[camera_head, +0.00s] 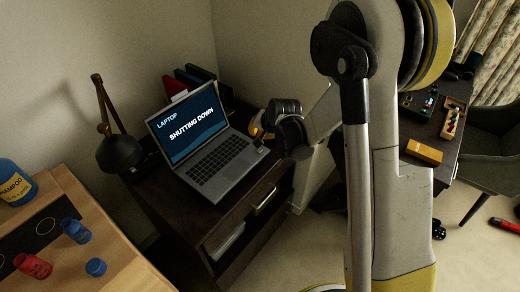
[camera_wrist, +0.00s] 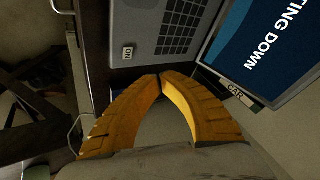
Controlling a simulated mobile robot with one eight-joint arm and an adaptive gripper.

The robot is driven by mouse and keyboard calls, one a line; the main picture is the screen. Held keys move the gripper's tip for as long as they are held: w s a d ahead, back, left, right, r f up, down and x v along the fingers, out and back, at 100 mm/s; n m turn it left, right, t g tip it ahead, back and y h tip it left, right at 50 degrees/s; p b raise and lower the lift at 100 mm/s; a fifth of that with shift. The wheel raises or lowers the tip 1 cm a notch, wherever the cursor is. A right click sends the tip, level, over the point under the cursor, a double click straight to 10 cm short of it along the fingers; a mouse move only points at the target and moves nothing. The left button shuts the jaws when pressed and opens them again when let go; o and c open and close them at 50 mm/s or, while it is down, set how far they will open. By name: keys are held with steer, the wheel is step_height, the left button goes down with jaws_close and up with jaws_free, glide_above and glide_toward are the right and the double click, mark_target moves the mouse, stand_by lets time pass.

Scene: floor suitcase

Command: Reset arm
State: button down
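My arm rises in the middle right of the head view. My gripper (camera_head: 257,132) is at the right side of an open laptop (camera_head: 222,165), partly hidden behind my wrist. In the wrist view my gripper (camera_wrist: 160,76) has two yellow fingers whose tips meet, with nothing seen held between them. The fingertips are close to the edge of the laptop (camera_wrist: 121,20) beside a small labelled switch (camera_wrist: 128,52). I cannot tell whether they touch it. The laptop screen (camera_head: 190,122) reads "LAPTOP SHUTTING DOWN".
The laptop stands on a dark desk (camera_head: 190,226) with a black lamp (camera_head: 119,152) and several binders (camera_head: 190,78). At right stand another desk with a yellow box (camera_head: 424,151) and a chair (camera_head: 492,149).

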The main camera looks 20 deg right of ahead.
stand_by(0.6)
steer(key=s+r+n, duration=0.3)
steer(key=s+r, duration=1.1)
steer(key=r, duration=0.2)
steer(key=s+r+n+h, duration=0.1)
steer(key=s+r+n, duration=0.1)
steer(key=s, duration=1.5)
steer(key=shift+d+r+n+h, duration=0.15)
steer(key=shift+d+n+h, duration=0.2)
steer(key=shift+n, duration=0.45)
